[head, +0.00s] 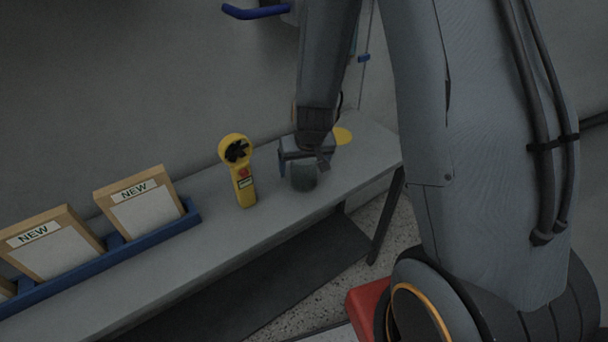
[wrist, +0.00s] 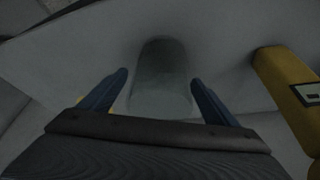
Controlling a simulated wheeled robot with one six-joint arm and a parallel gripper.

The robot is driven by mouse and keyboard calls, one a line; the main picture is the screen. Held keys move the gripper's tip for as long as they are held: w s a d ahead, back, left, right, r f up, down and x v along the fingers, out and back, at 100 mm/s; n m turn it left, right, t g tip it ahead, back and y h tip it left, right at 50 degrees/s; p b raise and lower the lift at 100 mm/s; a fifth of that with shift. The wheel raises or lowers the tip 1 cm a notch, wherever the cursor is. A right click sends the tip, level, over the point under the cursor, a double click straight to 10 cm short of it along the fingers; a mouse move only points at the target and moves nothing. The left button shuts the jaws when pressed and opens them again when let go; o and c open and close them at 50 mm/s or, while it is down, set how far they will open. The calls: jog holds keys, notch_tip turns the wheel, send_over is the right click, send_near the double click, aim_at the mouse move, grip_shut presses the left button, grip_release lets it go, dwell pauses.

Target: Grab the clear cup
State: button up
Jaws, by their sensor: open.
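The clear cup (head: 304,178) stands on the grey shelf, a small see-through greyish vessel. In the wrist view the clear cup (wrist: 161,78) lies ahead of and partly between the fingers. My gripper (head: 304,162) is right at the cup in the head view, partly covering its top. In the wrist view my gripper (wrist: 158,85) is open, with one blue finger on each side of the cup and a visible gap to each. The near end of the cup is close to the dark palm edge; contact there cannot be told.
A yellow handheld meter (head: 240,172) stands left of the cup; it also shows in the wrist view (wrist: 290,90). A yellow round thing (head: 342,135) is behind my gripper. Framed "NEW" boards (head: 140,205) stand in a blue tray (head: 160,235) on the shelf (head: 225,235).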

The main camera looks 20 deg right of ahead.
jog(key=shift+x, duration=1.05)
jog(key=c, duration=1.1)
jog(key=shift+r, duration=0.1)
jog(key=shift+c, duration=0.2)
